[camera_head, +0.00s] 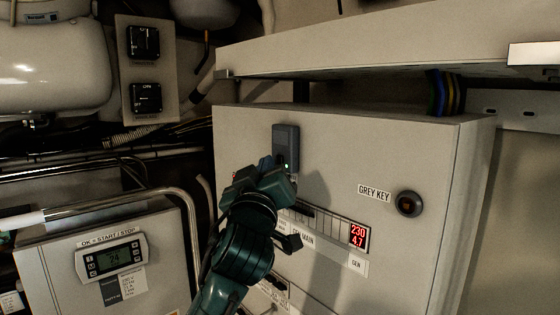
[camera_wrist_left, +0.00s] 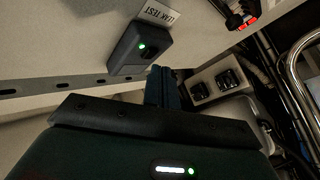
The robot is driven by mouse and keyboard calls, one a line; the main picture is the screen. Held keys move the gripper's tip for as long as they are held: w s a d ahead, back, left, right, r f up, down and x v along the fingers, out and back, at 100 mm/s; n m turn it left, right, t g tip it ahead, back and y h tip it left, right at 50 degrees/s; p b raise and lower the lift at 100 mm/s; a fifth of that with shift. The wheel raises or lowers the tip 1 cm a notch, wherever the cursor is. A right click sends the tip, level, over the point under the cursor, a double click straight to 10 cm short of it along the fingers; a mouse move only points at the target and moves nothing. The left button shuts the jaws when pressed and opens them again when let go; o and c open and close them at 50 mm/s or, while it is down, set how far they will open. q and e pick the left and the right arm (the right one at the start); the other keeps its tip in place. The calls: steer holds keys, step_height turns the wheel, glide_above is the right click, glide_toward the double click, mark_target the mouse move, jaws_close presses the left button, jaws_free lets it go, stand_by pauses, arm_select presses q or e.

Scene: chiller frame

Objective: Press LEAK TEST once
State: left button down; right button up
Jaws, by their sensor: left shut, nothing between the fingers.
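The LEAK TEST unit is a small dark box (camera_head: 286,143) with a lit green light, mounted upright on the pale cabinet front. In the left wrist view the same dark box (camera_wrist_left: 136,50) shows its green light, with the white LEAK TEST label (camera_wrist_left: 160,14) beside it. In the head view my gripper hides that label. My left gripper (camera_head: 268,164) is shut and empty, its tips close to the box's lower left. In the wrist view the shut fingers (camera_wrist_left: 163,86) appear beside the box; I cannot tell whether they touch it. My right gripper is not in view.
The cabinet (camera_head: 340,130) also carries a GREY KEY switch (camera_head: 408,204) and a red display (camera_head: 358,236). A ledge (camera_head: 390,50) overhangs it. A controller (camera_head: 110,258) and a bent metal pipe (camera_head: 150,192) lie to the left, with two black switches (camera_head: 144,70) above.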

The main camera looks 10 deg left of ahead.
arm_select(q)
steer(key=shift+w+d, duration=0.25)
stand_by(0.4)
steer(key=shift+w+d, duration=0.15)
steer(key=shift+w, duration=0.1)
stand_by(0.4)
steer(key=shift+s+a, duration=0.45)
steer(key=shift+s, duration=0.15)
steer(key=s+a, duration=0.3)
steer(key=s, duration=0.1)
steer(key=shift+s+a+p, duration=0.35)
steer(key=shift+s+p, duration=0.05)
